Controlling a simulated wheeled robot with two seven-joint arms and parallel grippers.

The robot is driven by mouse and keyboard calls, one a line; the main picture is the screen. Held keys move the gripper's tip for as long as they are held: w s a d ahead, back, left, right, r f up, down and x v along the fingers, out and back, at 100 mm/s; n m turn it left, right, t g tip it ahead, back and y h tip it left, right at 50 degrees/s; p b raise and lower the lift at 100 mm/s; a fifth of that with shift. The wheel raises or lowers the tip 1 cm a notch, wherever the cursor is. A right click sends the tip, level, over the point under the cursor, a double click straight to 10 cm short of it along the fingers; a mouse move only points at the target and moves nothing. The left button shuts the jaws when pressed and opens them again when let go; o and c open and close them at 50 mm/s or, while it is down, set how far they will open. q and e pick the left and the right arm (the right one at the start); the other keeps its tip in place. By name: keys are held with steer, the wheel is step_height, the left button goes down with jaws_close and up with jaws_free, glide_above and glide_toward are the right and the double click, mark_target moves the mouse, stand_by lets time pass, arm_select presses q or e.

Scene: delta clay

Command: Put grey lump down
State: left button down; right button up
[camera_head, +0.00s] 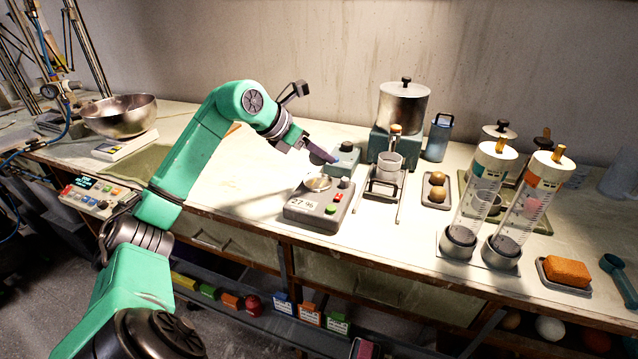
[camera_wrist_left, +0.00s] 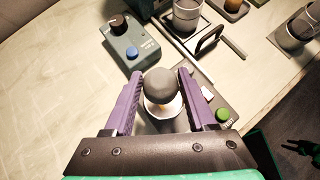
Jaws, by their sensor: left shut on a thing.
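The grey lump (camera_wrist_left: 160,82) is round and sits between the two purple fingers of my left gripper (camera_wrist_left: 160,76) in the left wrist view. The gripper is shut on it. In the head view my left gripper (camera_head: 322,157) is above and slightly behind the small round pan (camera_head: 318,183) of a grey scale (camera_head: 312,208). The lump cannot be made out there. In the left wrist view the pan (camera_wrist_left: 165,108) shows partly behind the lump; I cannot tell how large the gap is. My right gripper is in neither view.
A blue-grey box with knobs (camera_head: 345,157) stands just behind the scale. A metal stand with a cup (camera_head: 388,170) is to its right. Further right are a tray with brown balls (camera_head: 436,190) and two tilted clear cylinders (camera_head: 478,195). The bench left of the scale is clear.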

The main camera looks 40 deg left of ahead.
arm_select(q)
step_height(320, 180, down, 4)
steer(key=shift+s+f, duration=0.15)
steer(key=shift+f, duration=0.55)
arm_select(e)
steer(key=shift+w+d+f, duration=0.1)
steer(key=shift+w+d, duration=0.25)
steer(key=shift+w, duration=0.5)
arm_select(q)
steer(key=c, duration=0.6)
jaws_free()
steer(key=shift+f, duration=0.1)
steer(key=shift+c, duration=0.2)
steer(key=o, duration=0.4)
steer(key=shift+a, duration=0.15)
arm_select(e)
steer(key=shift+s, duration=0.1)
arm_select(q)
steer(key=shift+f, duration=0.1)
